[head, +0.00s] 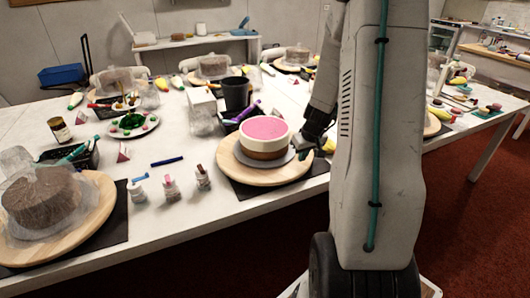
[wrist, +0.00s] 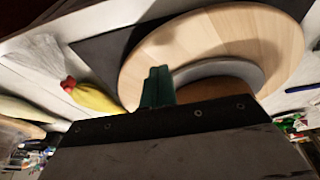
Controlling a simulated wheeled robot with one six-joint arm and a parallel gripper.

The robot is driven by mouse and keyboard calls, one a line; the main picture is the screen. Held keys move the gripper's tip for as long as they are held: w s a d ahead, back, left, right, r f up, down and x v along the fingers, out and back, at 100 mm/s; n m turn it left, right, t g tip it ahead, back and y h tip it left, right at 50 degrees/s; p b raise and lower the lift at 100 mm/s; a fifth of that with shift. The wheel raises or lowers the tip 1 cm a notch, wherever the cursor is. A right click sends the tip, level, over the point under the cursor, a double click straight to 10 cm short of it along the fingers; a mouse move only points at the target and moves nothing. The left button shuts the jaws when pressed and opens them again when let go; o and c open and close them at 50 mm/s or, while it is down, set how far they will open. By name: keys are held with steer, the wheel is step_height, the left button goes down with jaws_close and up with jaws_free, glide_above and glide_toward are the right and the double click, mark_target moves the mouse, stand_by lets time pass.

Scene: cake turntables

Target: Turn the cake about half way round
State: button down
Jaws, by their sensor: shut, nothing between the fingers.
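The cake (head: 266,137) has a pink top, a white upper band and a brown lower part. It stands on a grey disc (head: 297,162) on a round wooden turntable (head: 232,166), in the middle of the head view. In the wrist view the wooden turntable (wrist: 275,38) and grey disc (wrist: 240,70) show, with the cake mostly hidden by my gripper. My gripper (head: 312,150) is at the right side of the cake, over the turntable's edge. Its green fingers (wrist: 157,87) are together with nothing between them. I cannot tell whether they touch the turntable.
A wrapped brown cake (head: 42,197) on another wooden turntable is at the left. A yellow and red piping bag (wrist: 95,97) lies beside the turntable.

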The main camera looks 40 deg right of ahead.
mark_target(288, 174)
steer(key=a, duration=1)
steer(key=shift+s, duration=0.15)
steer(key=w+a, duration=0.7)
steer(key=shift+w+a, duration=0.1)
steer(key=shift+f, duration=0.15)
steer(key=shift+f, duration=1.35)
steer(key=shift+s+d, duration=2.25)
steer(key=shift+d, duration=0.15)
steer(key=shift+s+d, duration=0.4)
steer(key=shift+d, duration=0.6)
steer(key=shift+s+d, duration=0.4)
steer(key=shift+d, duration=0.55)
steer(key=shift+s+d, duration=0.4)
steer(key=shift+d, duration=0.6)
